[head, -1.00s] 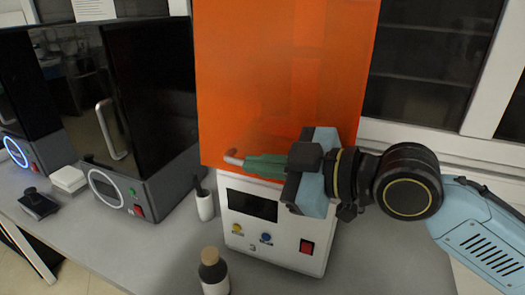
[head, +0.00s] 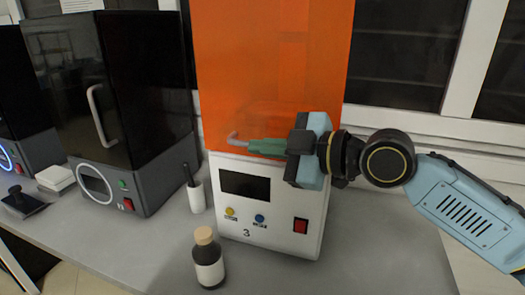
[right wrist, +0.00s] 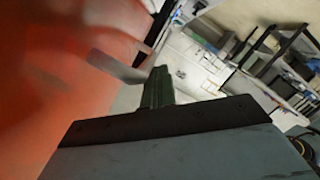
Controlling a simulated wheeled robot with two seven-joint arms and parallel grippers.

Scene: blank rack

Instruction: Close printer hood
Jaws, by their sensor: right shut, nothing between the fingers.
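The orange printer hood (head: 275,70) stands over the white printer base (head: 270,215), which is marked 3. Its lower edge appears to meet the top of the base; a small gap cannot be ruled out. The hood's grey handle (head: 233,137) shows at its lower left front. My right gripper (head: 252,146) lies across the lower front of the hood, its green fingers shut and empty, with their tips beside the handle. Contact is unclear. In the right wrist view the green fingers (right wrist: 157,88) are together, near a grey bar and the blurred orange hood (right wrist: 60,80). My left gripper is out of view.
A brown bottle (head: 208,260) stands in front of the base at the left. A dark printer (head: 135,100) is farther left. The bench (head: 370,240) is clear at the right.

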